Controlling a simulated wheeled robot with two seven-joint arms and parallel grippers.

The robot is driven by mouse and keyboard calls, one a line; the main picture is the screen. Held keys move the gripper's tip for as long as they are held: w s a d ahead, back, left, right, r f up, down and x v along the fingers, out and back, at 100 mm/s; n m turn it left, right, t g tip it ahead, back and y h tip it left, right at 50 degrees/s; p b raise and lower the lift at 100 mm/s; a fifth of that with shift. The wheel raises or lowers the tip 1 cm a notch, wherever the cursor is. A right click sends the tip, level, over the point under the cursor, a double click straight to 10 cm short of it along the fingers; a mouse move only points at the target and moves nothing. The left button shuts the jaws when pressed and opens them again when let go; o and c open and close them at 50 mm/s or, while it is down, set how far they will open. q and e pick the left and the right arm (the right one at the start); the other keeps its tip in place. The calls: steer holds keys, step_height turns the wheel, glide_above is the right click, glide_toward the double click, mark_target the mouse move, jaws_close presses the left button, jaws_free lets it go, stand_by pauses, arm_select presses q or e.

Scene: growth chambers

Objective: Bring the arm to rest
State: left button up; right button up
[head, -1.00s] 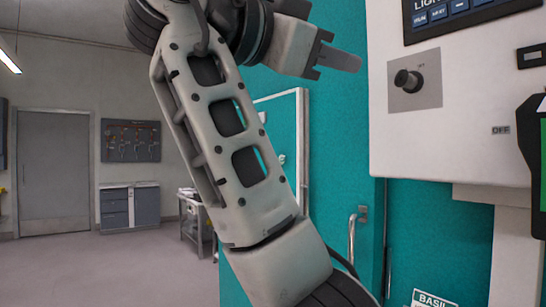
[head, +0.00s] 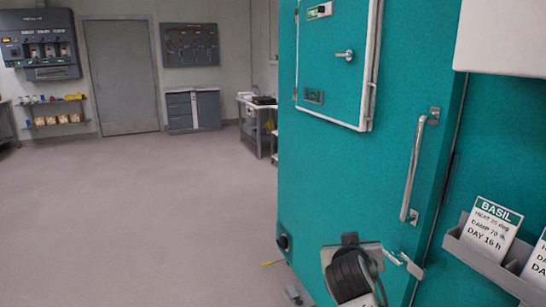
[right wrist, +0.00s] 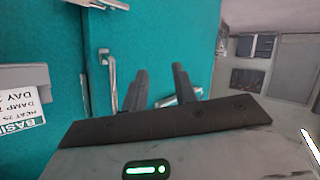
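My right gripper (right wrist: 158,75) shows in the right wrist view with its two dark fingers apart and nothing between them. Teal chamber panels lie beyond the fingers. In the head view, a black ribbed joint of my arm shows low at the bottom, in front of the teal chamber (head: 330,165). I cannot make out the right gripper's fingers there. My left gripper is in neither current view.
The chamber has a vertical metal handle (head: 412,170) and a framed upper hatch (head: 335,65). A grey holder (head: 483,262) with a BASIL card (head: 491,226) is at right. Open floor (head: 140,220) lies left. A metal table (head: 255,125) stands beyond.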

steer(key=s+f+n+g+y, duration=0.1)
steer(key=s+f+y, duration=0.1)
steer(key=s+f, duration=0.3)
steer(key=s+f+n+y, duration=0.1)
steer(key=s+f, duration=0.2)
steer(key=f, duration=0.4)
steer(key=s+f+y, duration=0.1)
steer(key=s+f, duration=0.2)
steer(key=s, duration=0.4)
steer(key=s+a+f+n+g+y, duration=0.1)
steer(key=s+f+y, duration=0.1)
steer(key=s+f, duration=0.2)
steer(key=s+a+f+y, duration=0.1)
steer(key=s+f, duration=0.2)
steer(key=s, duration=0.7)
steer(key=shift+s+a+f+y, duration=0.2)
steer(key=shift+s+f+y, duration=0.1)
steer(key=shift+s+f, duration=0.1)
